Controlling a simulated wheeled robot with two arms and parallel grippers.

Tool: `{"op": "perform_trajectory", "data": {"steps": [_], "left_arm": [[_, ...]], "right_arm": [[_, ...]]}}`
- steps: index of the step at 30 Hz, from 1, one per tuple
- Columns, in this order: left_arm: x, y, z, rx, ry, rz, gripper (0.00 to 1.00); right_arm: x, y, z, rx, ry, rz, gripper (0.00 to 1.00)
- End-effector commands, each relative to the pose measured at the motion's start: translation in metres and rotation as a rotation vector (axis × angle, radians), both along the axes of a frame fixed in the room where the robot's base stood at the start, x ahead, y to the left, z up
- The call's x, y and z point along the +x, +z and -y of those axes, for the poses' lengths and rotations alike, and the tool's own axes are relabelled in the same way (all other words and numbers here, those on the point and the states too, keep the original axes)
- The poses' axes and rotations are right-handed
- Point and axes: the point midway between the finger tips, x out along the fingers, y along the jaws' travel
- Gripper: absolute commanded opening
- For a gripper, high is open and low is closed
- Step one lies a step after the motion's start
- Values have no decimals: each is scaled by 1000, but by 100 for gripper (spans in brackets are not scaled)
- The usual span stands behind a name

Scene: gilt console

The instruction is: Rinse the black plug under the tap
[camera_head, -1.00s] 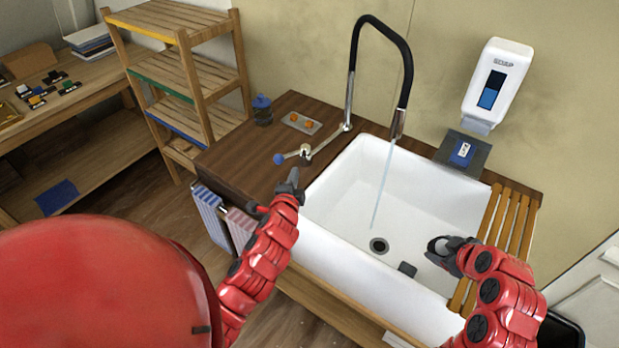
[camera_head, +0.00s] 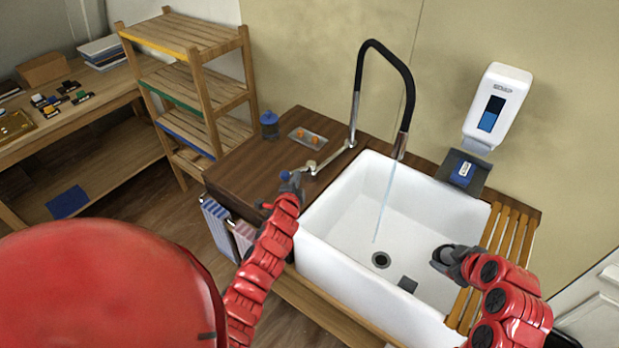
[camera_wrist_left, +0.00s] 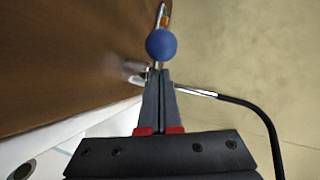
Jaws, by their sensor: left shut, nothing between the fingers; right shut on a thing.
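The tap (camera_head: 409,85) is a black arched hose with steel ends, and a thin water stream (camera_head: 384,205) falls from it into the white sink (camera_head: 345,215). Its steel lever ends in a blue knob (camera_head: 285,175), which also shows in the left wrist view (camera_wrist_left: 161,45). My left gripper (camera_head: 294,181) is shut and empty, its fingertips (camera_wrist_left: 160,72) at the knob; contact is unclear. My right gripper (camera_head: 449,262) is shut on a dark rounded thing (camera_head: 439,257), apparently the black plug, over the sink's right side, to the right of the stream. The fingers partly hide it.
The drain (camera_head: 381,260) is uncovered, with a dark square patch (camera_head: 407,284) near it. A slatted wooden rack (camera_head: 504,245) lies across the sink's right end. A soap dispenser (camera_head: 497,105) hangs above. A blue-lidded jar (camera_head: 269,124) and small tray (camera_head: 307,138) stand on the counter.

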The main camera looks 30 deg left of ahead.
Motion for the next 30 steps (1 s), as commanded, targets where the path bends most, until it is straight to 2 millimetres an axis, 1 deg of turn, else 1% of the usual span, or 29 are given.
{"op": "perform_trajectory", "data": {"steps": [9,18,30], "left_arm": [[0,-1,-2,1,-1,-2,0],[2,-1,-21,3,0,-1,0],[1,1,-20,1,2,-1,0]], "right_arm": [[0,-1,0,0,0,0,4],[0,-7,0,0,0,0,4],[0,-7,0,0,0,0,4]]}}
